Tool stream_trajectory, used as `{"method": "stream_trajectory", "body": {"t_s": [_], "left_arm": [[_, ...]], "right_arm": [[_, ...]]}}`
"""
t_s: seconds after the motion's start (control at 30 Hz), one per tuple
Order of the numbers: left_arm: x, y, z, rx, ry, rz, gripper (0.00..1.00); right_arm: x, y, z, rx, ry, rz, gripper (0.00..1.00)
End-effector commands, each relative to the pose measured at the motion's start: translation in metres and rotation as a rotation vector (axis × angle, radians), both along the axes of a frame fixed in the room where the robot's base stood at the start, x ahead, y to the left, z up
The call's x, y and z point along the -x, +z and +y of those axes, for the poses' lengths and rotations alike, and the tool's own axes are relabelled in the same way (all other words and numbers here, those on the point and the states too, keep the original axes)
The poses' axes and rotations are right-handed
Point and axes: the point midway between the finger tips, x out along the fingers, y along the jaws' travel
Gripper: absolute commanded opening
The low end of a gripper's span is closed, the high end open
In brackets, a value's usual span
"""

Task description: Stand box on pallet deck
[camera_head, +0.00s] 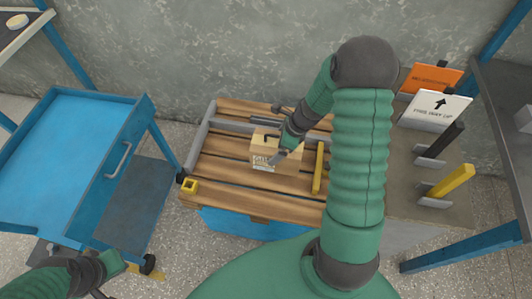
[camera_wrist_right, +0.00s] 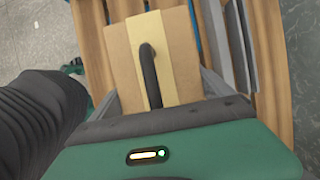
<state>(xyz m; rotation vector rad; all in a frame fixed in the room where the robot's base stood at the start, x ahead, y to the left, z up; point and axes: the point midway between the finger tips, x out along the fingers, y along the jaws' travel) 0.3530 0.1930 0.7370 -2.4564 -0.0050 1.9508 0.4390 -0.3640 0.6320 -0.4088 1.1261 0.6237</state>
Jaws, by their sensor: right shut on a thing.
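A cardboard box (camera_head: 262,152) with pale tape, a dark handle on top and dark print on its front is at the middle of the wooden pallet deck (camera_head: 225,174). My right gripper (camera_head: 279,153) reaches down from the right and is shut on the box.
A grey rail (camera_head: 199,140) edges the pallet's left side. A yellow bar (camera_head: 319,168) lies right of the box. A blue cart (camera_head: 65,145) stands left. A grey stand (camera_head: 400,205) with an orange sign (camera_head: 431,78) and a white arrow sign (camera_head: 436,111) is right.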

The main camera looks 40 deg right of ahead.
Motion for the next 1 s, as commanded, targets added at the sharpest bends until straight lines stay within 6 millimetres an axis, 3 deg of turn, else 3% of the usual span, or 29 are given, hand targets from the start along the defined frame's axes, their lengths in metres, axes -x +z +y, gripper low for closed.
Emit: {"method": "stream_trajectory", "body": {"t_s": [0.2,0.43,0.73,0.77,0.83,1.0], "left_arm": [[0.0,-0.002,0.0,0.0,0.001,0.0,0.0],[0.0,-0.02,0.0,0.0,0.0,0.0,0.0],[0.0,-0.019,0.0,0.0,0.0,0.0,0.0],[0.0,-0.02,0.0,0.0,0.0,0.0,0.0],[0.0,-0.02,0.0,0.0,0.0,0.0,0.0],[0.0,-0.019,0.0,0.0,0.0,0.0,0.0]], "right_arm": [[-0.001,-0.001,-0.017,0.002,-0.002,-0.003,0.18],[-0.001,-0.034,-0.015,-0.001,0.001,-0.002,0.18],[-0.001,-0.035,-0.014,0.001,0.001,-0.002,0.18],[0.0,-0.037,-0.014,0.0,0.001,0.001,0.92],[0.0,-0.037,-0.014,0.0,0.001,0.001,1.0],[0.0,-0.036,-0.014,0.0,0.001,0.0,1.0]]}}
